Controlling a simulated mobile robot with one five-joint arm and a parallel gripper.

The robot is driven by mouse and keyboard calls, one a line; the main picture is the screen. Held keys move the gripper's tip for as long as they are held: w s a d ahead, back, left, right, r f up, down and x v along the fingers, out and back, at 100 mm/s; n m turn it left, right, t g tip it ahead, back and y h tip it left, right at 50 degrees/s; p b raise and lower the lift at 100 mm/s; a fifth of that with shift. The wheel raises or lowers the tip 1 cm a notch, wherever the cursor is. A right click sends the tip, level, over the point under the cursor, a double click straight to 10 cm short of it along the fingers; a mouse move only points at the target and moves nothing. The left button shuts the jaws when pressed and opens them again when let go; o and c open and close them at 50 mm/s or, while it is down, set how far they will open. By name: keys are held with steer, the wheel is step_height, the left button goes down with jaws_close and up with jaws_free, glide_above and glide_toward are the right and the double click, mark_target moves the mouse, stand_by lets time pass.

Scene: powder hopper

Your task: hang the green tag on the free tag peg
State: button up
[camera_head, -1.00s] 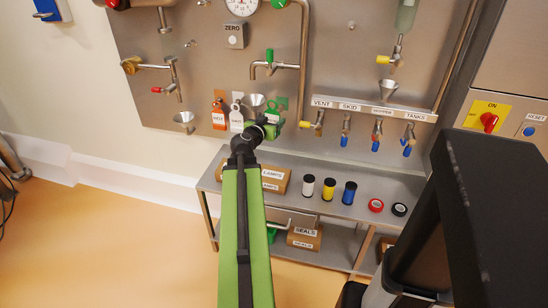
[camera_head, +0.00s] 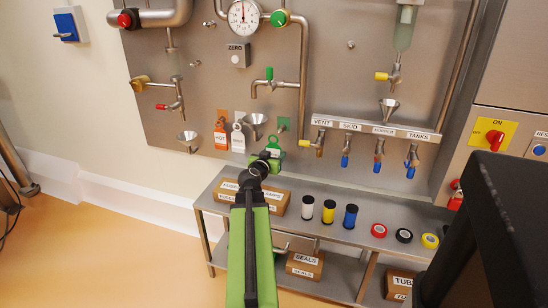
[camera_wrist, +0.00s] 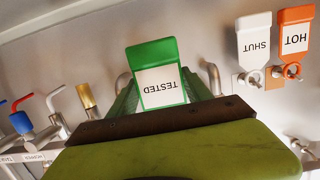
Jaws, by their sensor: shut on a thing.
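My gripper (camera_head: 265,165) is shut on the green tag (camera_head: 273,148), just in front of the panel. In the wrist view the green tag (camera_wrist: 159,78) stands out beyond the jaws, its white TESTED label upside down in the picture. A green patch (camera_head: 284,124) on the panel, right of the hanging tags, shows above the held tag in the head view. I cannot make out the free peg clearly. The orange HOT tag (camera_head: 221,135) and white SHUT tag (camera_head: 238,140) hang on their pegs to the left; the wrist view shows them at the right.
A green-handled tap (camera_head: 268,85) is above. Labelled valves (camera_head: 346,145) are to the right. Below is a shelf (camera_head: 330,222) with boxes, small bottles and tape rolls.

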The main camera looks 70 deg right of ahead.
steer(key=shift+r+b+x, duration=0.2)
steer(key=shift+x, duration=1.75)
steer(key=shift+r+b+x, duration=0.15)
steer(key=shift+r+x, duration=0.05)
steer(key=shift+x, duration=1.75)
steer(key=shift+s+d+f+b, duration=0.1)
steer(key=shift+d+f+b, duration=0.4)
steer(key=shift+d, duration=0.2)
steer(key=o, duration=1.4)
steer(key=p+v, duration=0.2)
steer(key=v, duration=1)
steer(key=shift+r, duration=0.1)
